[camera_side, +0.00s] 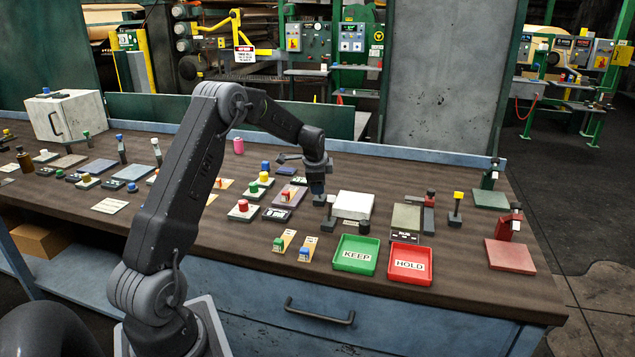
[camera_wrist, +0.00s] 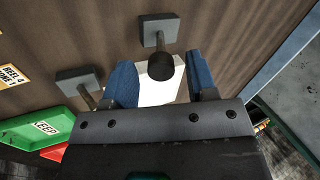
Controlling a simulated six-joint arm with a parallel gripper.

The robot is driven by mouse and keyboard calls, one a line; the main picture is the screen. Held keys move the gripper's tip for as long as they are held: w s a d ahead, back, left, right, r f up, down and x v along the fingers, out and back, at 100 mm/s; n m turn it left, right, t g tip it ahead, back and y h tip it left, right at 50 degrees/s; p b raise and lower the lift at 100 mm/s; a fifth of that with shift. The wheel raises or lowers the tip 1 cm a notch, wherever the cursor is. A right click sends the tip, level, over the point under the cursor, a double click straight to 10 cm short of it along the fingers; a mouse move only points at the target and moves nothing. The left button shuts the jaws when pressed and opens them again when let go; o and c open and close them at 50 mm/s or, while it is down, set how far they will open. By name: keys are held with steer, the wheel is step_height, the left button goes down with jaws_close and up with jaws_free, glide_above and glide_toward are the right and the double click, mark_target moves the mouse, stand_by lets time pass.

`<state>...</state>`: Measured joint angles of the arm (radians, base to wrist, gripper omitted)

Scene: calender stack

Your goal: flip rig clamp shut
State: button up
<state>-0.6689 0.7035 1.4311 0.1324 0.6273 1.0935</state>
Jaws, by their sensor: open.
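My gripper (camera_side: 318,192) points down near the middle of the bench, at the left side of a white block (camera_side: 353,206). In the wrist view my gripper's blue fingers (camera_wrist: 161,72) stand apart. A lever with a round black knob (camera_wrist: 160,66) shows between them, above the white block (camera_wrist: 158,92). The lever rises from a grey base (camera_wrist: 158,28). A second grey base (camera_wrist: 80,78) stands near the left finger, its lever partly hidden. No label marks the rig clamp, so I cannot tell which part it is. Contact with the knob is unclear.
The green KEEP tray (camera_side: 372,241) and red HOLD tray (camera_side: 433,248) lie in front of the block. Red and green plates with upright fixtures fill the right end. Several buttons crowd the left.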

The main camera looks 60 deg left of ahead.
steer(key=shift+r, duration=0.1)
steer(key=v, duration=1.3)
steer(key=shift+s+r, duration=0.15)
steer(key=shift+r, duration=0.1)
steer(key=shift+d, duration=0.15)
steer(key=s+d+r+n+t+h, duration=0.1)
steer(key=s+d+r, duration=0.25)
steer(key=d, duration=0.65)
steer(key=s+d+r+n+t, duration=0.1)
steer(key=s+d+r+n, duration=0.2)
steer(key=d, duration=0.7)
steer(key=s+d+f+n+h, duration=0.2)
steer(key=s+d+f, duration=0.1)
steer(key=s+d, duration=1)
steer(key=s, duration=0.4)
steer(key=shift+d+f+t, duration=0.25)
steer(key=shift+d+t, duration=0.1)
steer(key=shift+t, duration=0.05)
